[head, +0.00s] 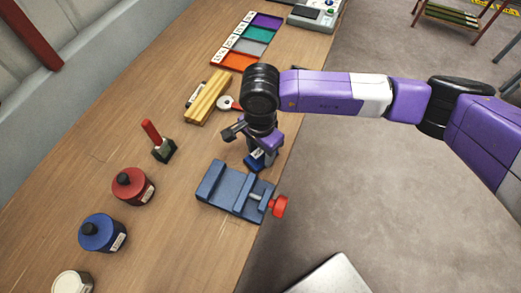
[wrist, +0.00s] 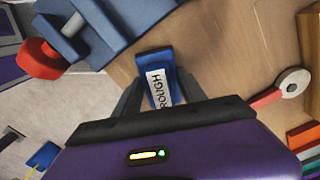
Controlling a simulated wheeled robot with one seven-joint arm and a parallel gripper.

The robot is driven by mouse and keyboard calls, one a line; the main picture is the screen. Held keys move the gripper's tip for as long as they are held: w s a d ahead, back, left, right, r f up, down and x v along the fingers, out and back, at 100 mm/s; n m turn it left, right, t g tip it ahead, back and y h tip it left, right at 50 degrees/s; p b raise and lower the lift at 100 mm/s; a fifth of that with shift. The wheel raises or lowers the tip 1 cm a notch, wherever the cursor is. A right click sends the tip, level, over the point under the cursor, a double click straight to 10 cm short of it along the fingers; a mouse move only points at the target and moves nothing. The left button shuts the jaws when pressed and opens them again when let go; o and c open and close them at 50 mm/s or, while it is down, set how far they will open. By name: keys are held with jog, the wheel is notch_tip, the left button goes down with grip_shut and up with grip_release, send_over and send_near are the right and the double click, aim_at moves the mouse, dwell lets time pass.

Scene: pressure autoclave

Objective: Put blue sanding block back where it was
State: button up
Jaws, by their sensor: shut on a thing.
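The blue sanding block (head: 254,161) is beside the upper right part of the blue vise, near the table's right edge. In the wrist view the block (wrist: 155,63) carries a white label reading "ROUGH". My gripper (head: 259,149) points down over the block and is shut on it; in the wrist view its two dark fingers (wrist: 160,88) lie on either side of the block. I cannot tell whether the block touches the table. Coloured panels in purple, teal (head: 250,34), grey and orange (head: 240,61), with white labels, lie farther up the table.
The blue vise (head: 228,188) with its red knob (head: 279,206) is close by. Yellow bars (head: 208,97), a red-handled round tool (head: 225,102), a red-handled brush (head: 163,150), a red jar (head: 130,186) and a blue jar (head: 101,232) stand around. Mid-table is partly clear.

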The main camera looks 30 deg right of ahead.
aim_at(260, 151)
jog(key=shift+f+b, duration=0.2)
jog(key=shift+b, duration=0.1)
jog(key=o, duration=1.2)
jog(key=shift+r, duration=0.1)
jog(key=shift+r, duration=0.1)
notch_tip(260, 151, up, 12)
jog(key=shift+r+b, duration=0.1)
jog(key=shift+b, duration=1)
